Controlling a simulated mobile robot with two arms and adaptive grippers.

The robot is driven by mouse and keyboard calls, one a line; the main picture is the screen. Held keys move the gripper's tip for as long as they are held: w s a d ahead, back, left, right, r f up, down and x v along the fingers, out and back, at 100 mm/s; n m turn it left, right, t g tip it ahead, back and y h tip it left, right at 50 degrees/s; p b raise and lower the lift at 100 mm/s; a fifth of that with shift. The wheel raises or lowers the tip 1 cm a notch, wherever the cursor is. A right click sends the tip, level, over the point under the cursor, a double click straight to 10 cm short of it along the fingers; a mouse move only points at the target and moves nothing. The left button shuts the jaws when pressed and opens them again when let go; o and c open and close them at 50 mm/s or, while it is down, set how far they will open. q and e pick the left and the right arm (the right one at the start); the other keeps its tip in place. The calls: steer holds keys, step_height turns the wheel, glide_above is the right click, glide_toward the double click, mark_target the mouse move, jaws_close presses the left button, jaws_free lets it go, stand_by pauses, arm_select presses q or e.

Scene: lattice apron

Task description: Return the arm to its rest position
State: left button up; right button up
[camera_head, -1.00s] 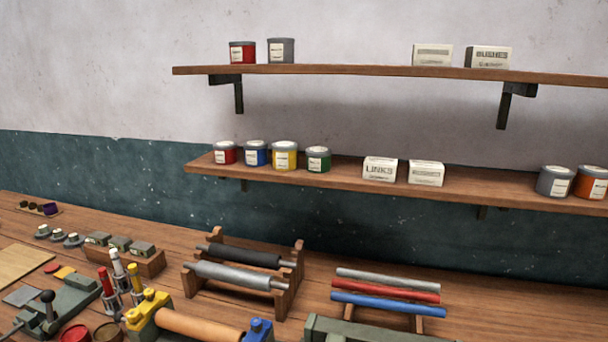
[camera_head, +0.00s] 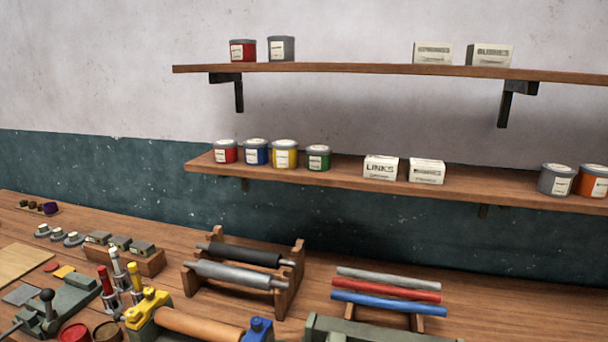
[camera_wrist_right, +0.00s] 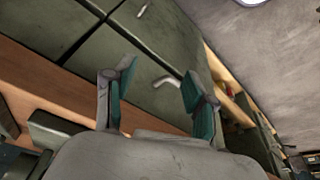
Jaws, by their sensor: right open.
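My right gripper (camera_wrist_right: 158,95) shows in the right wrist view. Its two fingers with teal pads stand well apart, and nothing is between them. Behind the fingers are grey-green cabinet or drawer fronts (camera_wrist_right: 125,65) with pale handles; how near they are I cannot tell. Neither gripper shows in the head view, and my left gripper is in no view.
A wooden bench (camera_head: 210,330) holds a rack with a black roller (camera_head: 240,254) and a grey roller (camera_head: 235,275), a stand of coloured bars (camera_head: 385,290), and a tan roller (camera_head: 200,325). Two wall shelves (camera_head: 390,70) carry tins and boxes.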

steer(key=s+f+g+b, duration=0.1)
steer(key=s+f, duration=0.1)
steer(key=f, duration=1)
steer(key=s+f+b, duration=0.1)
steer(key=s+f, duration=0.1)
steer(key=f, duration=1.1)
steer(key=s+d+f+g+b, duration=0.1)
steer(key=s+d+f+b, duration=0.1)
steer(key=s+f, duration=1.3)
steer(key=shift+s+d+f, duration=0.2)
steer(key=shift+d, duration=0.35)
